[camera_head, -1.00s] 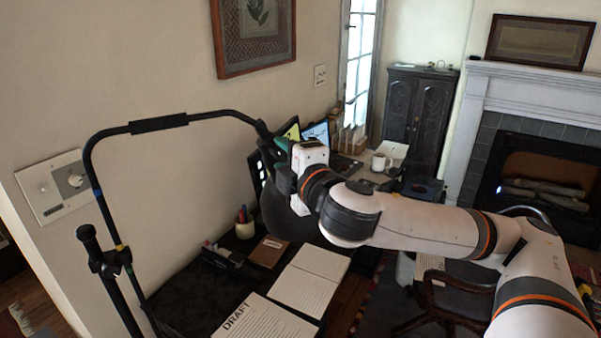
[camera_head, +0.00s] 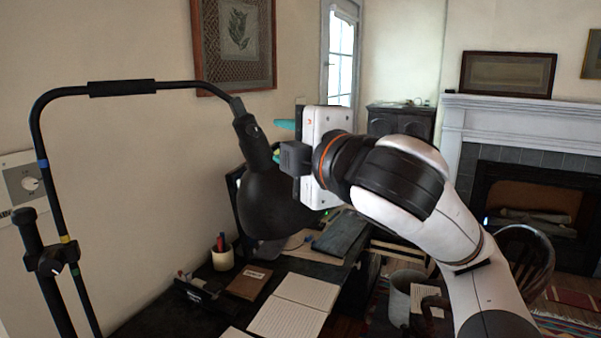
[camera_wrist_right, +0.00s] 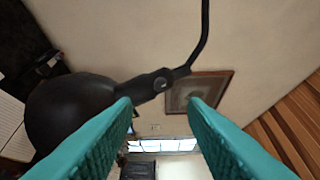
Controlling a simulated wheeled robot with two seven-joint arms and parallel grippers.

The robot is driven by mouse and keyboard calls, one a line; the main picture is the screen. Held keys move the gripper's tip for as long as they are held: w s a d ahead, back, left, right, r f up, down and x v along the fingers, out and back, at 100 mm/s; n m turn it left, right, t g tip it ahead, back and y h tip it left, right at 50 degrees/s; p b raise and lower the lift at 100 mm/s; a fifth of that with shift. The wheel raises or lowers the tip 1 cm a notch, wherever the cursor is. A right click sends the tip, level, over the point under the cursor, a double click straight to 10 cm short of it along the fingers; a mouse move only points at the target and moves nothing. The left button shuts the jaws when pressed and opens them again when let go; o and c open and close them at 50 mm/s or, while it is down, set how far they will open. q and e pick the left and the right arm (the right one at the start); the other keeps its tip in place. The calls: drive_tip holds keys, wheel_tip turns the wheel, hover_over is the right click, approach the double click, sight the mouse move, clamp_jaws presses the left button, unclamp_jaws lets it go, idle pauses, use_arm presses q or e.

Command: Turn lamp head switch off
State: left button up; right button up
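The black desk lamp's shade (camera_head: 268,205) hangs from a bent arm, with a neck (camera_head: 243,118) above it. A small round knob (camera_head: 254,131) shows on the neck; I cannot tell its switch position. My right gripper (camera_head: 286,125) is just right of the neck, its teal fingers partly hidden by its white body. In the right wrist view, the two teal fingers (camera_wrist_right: 159,104) are apart with nothing between them. The lamp neck with its round knob (camera_wrist_right: 160,83) lies beyond the fingertips, and the shade (camera_wrist_right: 68,110) is at left. My left gripper is not in view.
The desk under the lamp holds a pen cup (camera_head: 222,256), a brown notebook (camera_head: 248,282) and papers (camera_head: 289,305). The black lamp stand (camera_head: 50,265) rises at left. A framed picture (camera_head: 238,45) hangs on the wall behind. A fireplace (camera_head: 530,205) is at right.

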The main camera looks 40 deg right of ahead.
drive_tip(key=s+b, duration=0.1)
drive_tip(key=s, duration=0.1)
drive_tip(key=s+b, duration=0.1)
drive_tip(key=shift+s+a+r+b, duration=0.1)
drive_tip(key=shift+a+b, duration=0.15)
drive_tip(key=shift+b, duration=0.1)
drive_tip(key=shift+s+r, duration=0.1)
drive_tip(key=shift+s, duration=0.05)
